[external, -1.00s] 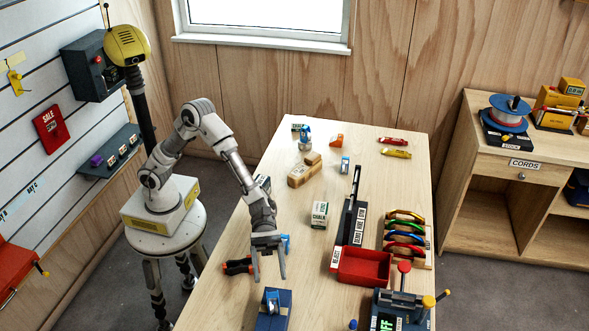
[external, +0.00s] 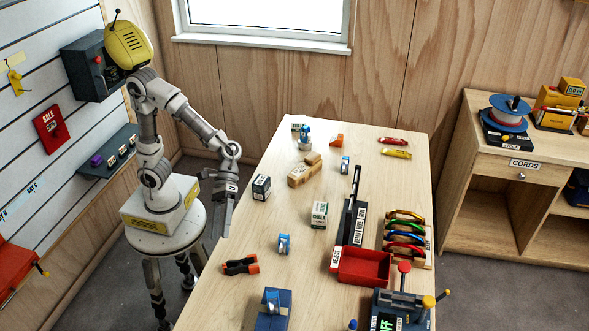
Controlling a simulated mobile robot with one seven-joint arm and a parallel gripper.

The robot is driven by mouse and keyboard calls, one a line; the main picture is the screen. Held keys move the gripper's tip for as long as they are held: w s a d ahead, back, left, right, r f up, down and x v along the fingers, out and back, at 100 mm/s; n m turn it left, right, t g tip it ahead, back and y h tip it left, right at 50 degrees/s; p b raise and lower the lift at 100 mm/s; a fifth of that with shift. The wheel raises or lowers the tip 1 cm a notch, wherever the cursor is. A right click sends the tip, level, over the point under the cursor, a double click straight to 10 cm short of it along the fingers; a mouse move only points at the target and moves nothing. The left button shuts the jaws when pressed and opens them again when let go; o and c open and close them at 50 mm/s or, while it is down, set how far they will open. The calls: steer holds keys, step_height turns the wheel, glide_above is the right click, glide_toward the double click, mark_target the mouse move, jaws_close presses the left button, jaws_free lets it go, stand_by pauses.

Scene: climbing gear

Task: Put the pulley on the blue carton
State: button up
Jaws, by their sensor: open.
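A blue carton (external: 284,316) stands at the near edge of the table. A blue and silver pulley (external: 271,300) appears to rest on its top. A similar blue pulley (external: 284,244) stands on the table farther back, apart from the carton. My gripper (external: 220,222) is open and empty, at the table's left edge, well away from both pulleys and the carton.
Black and orange pliers-like clamp (external: 240,266) lies left of the loose pulley. A chalk box (external: 319,215), a dark box (external: 261,188) and a wooden block (external: 304,170) stand behind. A red tray (external: 364,267) and a carabiner rack (external: 407,240) are at the right.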

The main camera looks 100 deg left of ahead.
steer(key=s+a+m+t+y, duration=0.2)
steer(key=s+a+m+y, duration=0.3)
steer(key=a, duration=0.7)
steer(key=s+a+m+t+y, duration=0.1)
steer(key=s+a+m+y, duration=0.4)
steer(key=s+a, duration=0.5)
steer(key=a+y, duration=0.1)
steer(key=a, duration=0.2)
steer(key=shift+f+t, duration=0.35)
steer(key=shift+t, duration=0.05)
steer(key=shift+d, duration=0.1)
